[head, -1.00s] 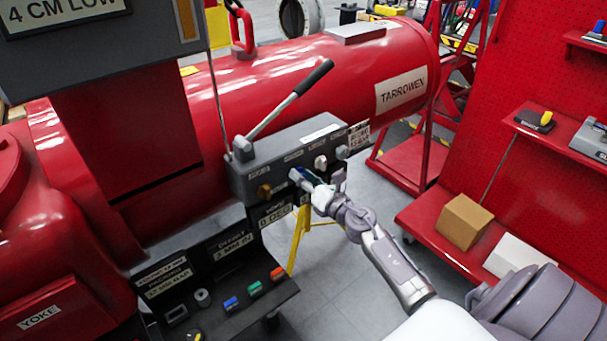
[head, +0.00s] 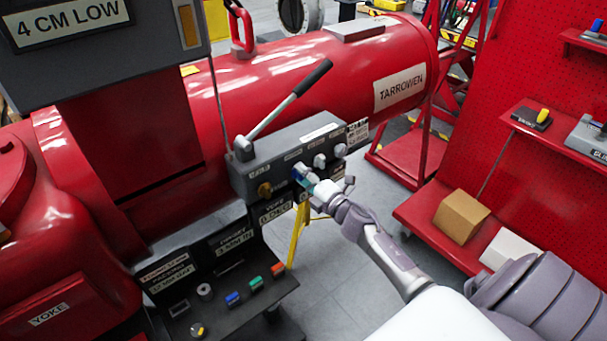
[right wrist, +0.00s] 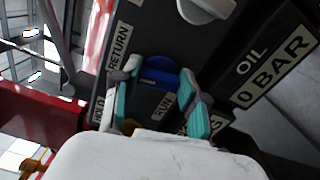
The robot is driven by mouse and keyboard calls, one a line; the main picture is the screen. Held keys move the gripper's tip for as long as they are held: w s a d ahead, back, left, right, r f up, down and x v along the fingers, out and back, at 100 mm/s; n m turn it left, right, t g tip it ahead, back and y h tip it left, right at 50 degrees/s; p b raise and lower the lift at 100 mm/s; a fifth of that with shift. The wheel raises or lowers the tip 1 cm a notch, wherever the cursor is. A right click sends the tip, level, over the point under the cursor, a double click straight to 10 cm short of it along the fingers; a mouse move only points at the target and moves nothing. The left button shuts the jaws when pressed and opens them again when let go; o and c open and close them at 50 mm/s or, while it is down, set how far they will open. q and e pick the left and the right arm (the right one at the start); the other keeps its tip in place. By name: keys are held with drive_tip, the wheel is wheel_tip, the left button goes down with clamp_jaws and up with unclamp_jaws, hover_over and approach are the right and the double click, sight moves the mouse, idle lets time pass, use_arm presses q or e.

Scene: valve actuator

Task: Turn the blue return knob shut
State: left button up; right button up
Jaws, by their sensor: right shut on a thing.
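The blue return knob (head: 298,172) sits on the front of the grey valve block (head: 240,180), between a brass knob and a pale knob. It shows larger in the right wrist view (right wrist: 158,72), with a "RETURN" label above and a "RUN" label by it. My right gripper (head: 307,180) reaches it from the front right. In the right wrist view its teal-padded fingers (right wrist: 158,82) stand on either side of the knob, shut on it. The knob's exact angle is hard to read. My left gripper is not in view.
A brass knob (head: 265,190) is left of the blue one, and pale knobs (head: 320,160) are to the right. A long black-gripped lever (head: 290,100) rises above the block. A dark button console (head: 230,290) stands below. A red shelf cart (head: 440,235) is at right.

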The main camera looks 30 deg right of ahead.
drive_tip(key=shift+m, duration=0.5)
drive_tip(key=shift+f, duration=0.1)
drive_tip(key=o, duration=1.1)
drive_tip(key=shift+o, duration=0.2)
drive_tip(key=s+d, duration=0.1)
drive_tip(key=s, duration=1.1)
